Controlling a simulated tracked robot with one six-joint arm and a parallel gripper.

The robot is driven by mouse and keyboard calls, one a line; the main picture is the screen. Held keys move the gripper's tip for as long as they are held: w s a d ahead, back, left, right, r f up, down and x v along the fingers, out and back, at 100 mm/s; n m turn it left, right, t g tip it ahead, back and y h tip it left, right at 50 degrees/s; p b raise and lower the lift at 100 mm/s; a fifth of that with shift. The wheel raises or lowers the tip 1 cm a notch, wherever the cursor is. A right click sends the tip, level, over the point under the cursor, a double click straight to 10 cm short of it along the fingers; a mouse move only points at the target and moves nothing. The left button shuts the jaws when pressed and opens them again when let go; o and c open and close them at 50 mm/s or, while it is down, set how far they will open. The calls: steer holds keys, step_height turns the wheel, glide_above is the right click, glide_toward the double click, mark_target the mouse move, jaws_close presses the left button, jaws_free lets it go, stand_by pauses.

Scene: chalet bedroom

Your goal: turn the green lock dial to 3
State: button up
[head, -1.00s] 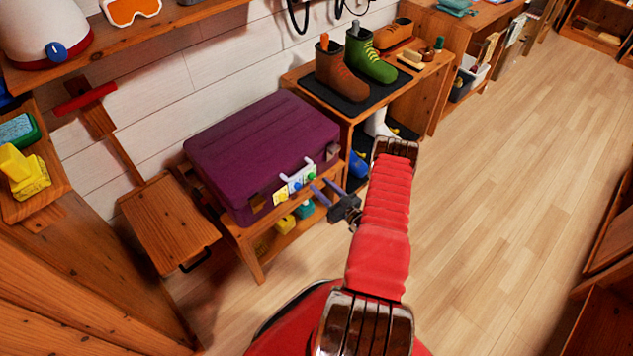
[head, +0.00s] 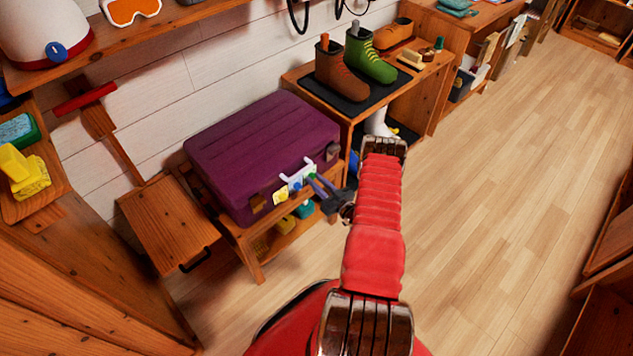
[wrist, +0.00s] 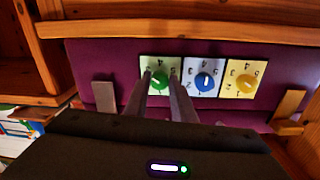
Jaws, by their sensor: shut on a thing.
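The purple suitcase (head: 262,150) lies on a low wooden stand, with a row of three lock dials on its front. My gripper (wrist: 161,80) is shut on the green dial; in the head view, my gripper (head: 314,182) reaches the suitcase front and largely hides that dial. The blue dial (wrist: 204,82) and the yellow dial (wrist: 246,85) are to its right. The numbers look upside down; I cannot tell the green pointer's exact number.
A white handle (head: 297,172) is on the suitcase front near the dials. The wooden stand (head: 250,245) holds small items below. A shoe bench (head: 345,115) with boots stands to the right. The wooden floor (head: 490,200) at right is clear.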

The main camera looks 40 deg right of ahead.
steer(key=c, duration=0.4)
steer(key=shift+o, duration=0.2)
steer(key=shift+n, duration=0.5)
steer(key=o, duration=1.1)
steer(key=shift+c, duration=0.2)
steer(key=shift+s, duration=0.15)
steer(key=s, duration=1.3)
steer(key=shift+s+a, duration=0.2)
steer(key=shift+s, duration=0.05)
steer(key=shift+f, duration=0.15)
